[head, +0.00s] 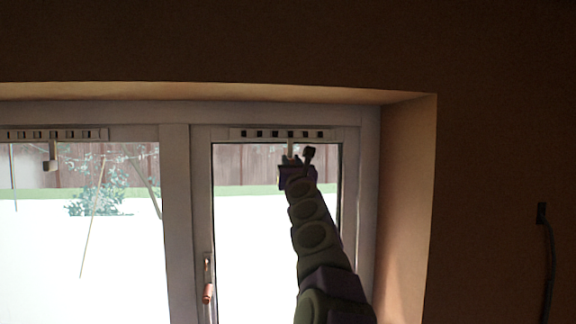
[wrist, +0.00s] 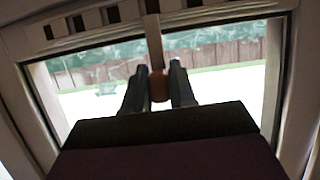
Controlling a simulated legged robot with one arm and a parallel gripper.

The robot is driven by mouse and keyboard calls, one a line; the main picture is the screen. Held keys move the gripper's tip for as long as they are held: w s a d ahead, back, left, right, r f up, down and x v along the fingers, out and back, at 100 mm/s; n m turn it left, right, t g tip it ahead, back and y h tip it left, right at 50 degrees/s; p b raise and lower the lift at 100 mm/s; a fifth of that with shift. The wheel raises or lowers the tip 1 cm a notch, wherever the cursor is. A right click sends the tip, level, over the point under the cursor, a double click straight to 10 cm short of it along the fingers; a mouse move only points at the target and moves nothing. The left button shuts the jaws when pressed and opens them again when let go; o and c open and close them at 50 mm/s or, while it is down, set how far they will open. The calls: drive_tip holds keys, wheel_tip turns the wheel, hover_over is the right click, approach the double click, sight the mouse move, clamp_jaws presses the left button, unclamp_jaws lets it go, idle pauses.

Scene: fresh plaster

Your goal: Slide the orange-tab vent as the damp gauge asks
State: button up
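The right-hand vent (head: 240,133) is a pale strip with several dark slots on top of the right window. Its stem (wrist: 153,38) hangs down and ends in an orange-brown tab (wrist: 158,86). My gripper (head: 299,156) is raised to this vent. In the wrist view, its two dark fingers (wrist: 158,80) stand on either side of the tab and appear to touch it. In the head view the tab's end is hidden by my gripper. A second vent (head: 83,134) on the left window has a grey-looking tab (head: 51,164). I cannot make out a damp gauge.
A window handle (head: 208,292) with a coppery grip is on the frame left of my arm. The window reveal (head: 405,190) closes off the right side. A dark fitting (head: 541,212) with a hanging cable is on the right wall.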

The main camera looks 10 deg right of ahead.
drive_tip(key=shift+o, duration=1.4)
drive_tip(key=shift+d, duration=0.45)
drive_tip(key=shift+o, duration=0.3)
drive_tip(key=shift+d, duration=0.25)
drive_tip(key=shift+a, duration=0.15)
drive_tip(key=shift+s+a+f, duration=0.1)
drive_tip(key=shift+s+a+f+b, duration=0.3)
drive_tip(key=shift+s+b, duration=0.25)
drive_tip(key=shift+b, duration=0.3)
drive_tip(key=d+b+v, duration=0.1)
drive_tip(key=b+v, duration=0.9)
drive_tip(key=v, duration=0.5)
drive_tip(key=shift+s+f, duration=0.25)
drive_tip(key=shift+s, duration=0.1)
